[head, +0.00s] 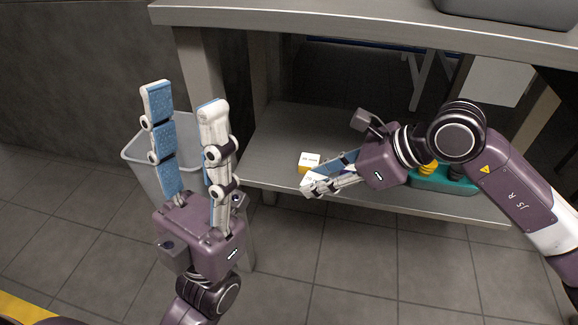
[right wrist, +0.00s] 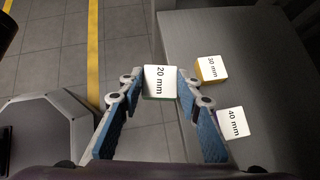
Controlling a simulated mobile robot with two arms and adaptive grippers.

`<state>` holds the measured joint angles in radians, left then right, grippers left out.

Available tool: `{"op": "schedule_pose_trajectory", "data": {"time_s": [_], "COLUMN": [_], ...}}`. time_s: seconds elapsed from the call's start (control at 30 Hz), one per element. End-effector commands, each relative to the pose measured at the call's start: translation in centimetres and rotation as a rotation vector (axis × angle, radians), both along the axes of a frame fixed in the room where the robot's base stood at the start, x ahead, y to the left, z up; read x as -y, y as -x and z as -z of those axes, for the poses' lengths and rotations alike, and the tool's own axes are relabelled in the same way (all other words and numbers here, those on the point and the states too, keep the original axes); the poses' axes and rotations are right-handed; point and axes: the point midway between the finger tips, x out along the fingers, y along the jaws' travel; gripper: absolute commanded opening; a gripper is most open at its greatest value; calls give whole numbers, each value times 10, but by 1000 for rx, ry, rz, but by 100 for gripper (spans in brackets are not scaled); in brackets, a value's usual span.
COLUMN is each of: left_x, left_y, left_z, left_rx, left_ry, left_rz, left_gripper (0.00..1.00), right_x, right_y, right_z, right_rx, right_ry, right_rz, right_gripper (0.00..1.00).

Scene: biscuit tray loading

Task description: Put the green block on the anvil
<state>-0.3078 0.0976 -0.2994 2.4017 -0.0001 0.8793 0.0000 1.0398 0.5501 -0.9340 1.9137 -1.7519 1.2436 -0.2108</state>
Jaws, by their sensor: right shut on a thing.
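The green block (right wrist: 160,82), with a white top marked 20 mm and a thin green edge, is held between the fingertips of my right gripper (right wrist: 160,85) in the right wrist view. In the head view my right gripper (head: 318,186) is shut on it near the front edge of the lower shelf; the block's white face (head: 311,179) shows partly between the fingers. My left gripper (head: 185,95) is open and empty, fingers up, at the left, away from the blocks. I cannot make out an anvil in either view.
A yellow-sided block (head: 309,160) marked 30 mm (right wrist: 211,68) and a block marked 40 mm (right wrist: 232,122) lie on the lower shelf (head: 285,135). A teal holder (head: 455,184) stands right. A grey bin (head: 140,150) is behind my left gripper. The upper tabletop (head: 330,14) overhangs.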

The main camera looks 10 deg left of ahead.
Motion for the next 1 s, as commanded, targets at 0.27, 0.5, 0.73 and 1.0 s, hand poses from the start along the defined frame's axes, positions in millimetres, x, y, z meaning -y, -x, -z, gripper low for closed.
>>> {"op": "schedule_pose_trajectory", "data": {"time_s": [0.27,0.5,0.73,1.0], "left_x": [0,0,0,0], "left_y": [0,0,1,1], "left_z": [3,2,2,-1], "left_rx": [-12,-12,-8,2], "left_ry": [1,2,2,2], "left_rz": [0,1,1,1], "left_gripper": [40,40,40,40], "right_x": [115,185,214,236], "right_y": [38,64,73,80], "right_z": [-13,-23,-28,-32], "right_rx": [-1,-2,-3,0], "right_ry": [7,10,5,6], "right_rz": [202,326,377,415], "right_gripper": [3,3,3,3]}}
